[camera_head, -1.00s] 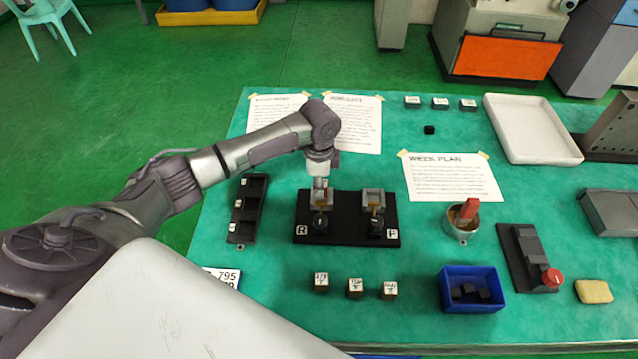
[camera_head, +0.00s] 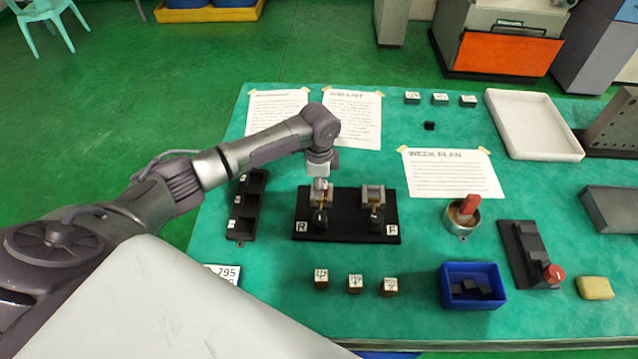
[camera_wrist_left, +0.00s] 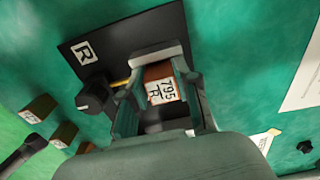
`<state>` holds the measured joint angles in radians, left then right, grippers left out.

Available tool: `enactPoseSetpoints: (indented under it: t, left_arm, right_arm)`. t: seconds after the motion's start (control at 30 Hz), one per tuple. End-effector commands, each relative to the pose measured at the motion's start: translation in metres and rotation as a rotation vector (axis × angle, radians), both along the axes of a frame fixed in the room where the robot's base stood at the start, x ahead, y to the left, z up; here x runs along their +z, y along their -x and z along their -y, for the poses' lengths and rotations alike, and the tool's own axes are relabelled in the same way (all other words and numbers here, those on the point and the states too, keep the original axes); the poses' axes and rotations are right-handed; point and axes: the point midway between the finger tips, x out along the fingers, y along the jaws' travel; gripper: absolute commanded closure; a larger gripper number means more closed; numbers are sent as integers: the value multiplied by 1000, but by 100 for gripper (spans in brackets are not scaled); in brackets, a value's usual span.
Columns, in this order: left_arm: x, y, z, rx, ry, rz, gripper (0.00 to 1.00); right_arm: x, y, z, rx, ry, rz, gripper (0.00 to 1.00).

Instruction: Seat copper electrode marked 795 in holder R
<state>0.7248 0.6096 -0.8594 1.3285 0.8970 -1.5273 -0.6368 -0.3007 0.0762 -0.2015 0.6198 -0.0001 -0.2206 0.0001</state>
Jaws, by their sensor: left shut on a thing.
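The copper electrode (camera_wrist_left: 158,84) has a white label reading 795 and R. In the left wrist view it sits between the two fingers of my left gripper (camera_wrist_left: 155,95), which is shut on it. Holder R (camera_wrist_left: 95,98) is a black base marked R with a dark knob, right at the electrode. In the head view my left gripper (camera_head: 320,184) is over the left station (camera_head: 319,215) of the black plate, marked R. The fingers hide the electrode's lower end, so I cannot tell whether it is fully down in the holder. My right gripper is not in view.
The F station (camera_head: 374,210) stands just right. Several labelled blocks (camera_head: 355,284) lie in front, a black tray (camera_head: 246,205) to the left, a blue bin (camera_head: 472,299) and a metal cup with a red piece (camera_head: 462,218) to the right. Papers lie behind.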

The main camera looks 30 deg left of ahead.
Motion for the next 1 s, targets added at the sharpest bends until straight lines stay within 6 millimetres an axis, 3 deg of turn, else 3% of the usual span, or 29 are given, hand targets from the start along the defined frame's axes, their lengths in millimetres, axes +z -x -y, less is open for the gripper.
enactPoseSetpoints:
  t: [0.03,0.2,0.57,0.67,1.0]
  left_arm:
    - [1,-1,0,0,0,1,64]
    - [1,0,0,0,0,1,40]
    - [5,0,0,-1,0,0,40]
    - [18,-1,0,0,0,4,40]
    - [89,-1,0,0,0,4,40]
  right_arm:
    - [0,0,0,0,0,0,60]
    - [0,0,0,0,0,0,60]
    - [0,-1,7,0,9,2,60]
    - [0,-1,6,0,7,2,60]
    - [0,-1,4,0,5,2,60]
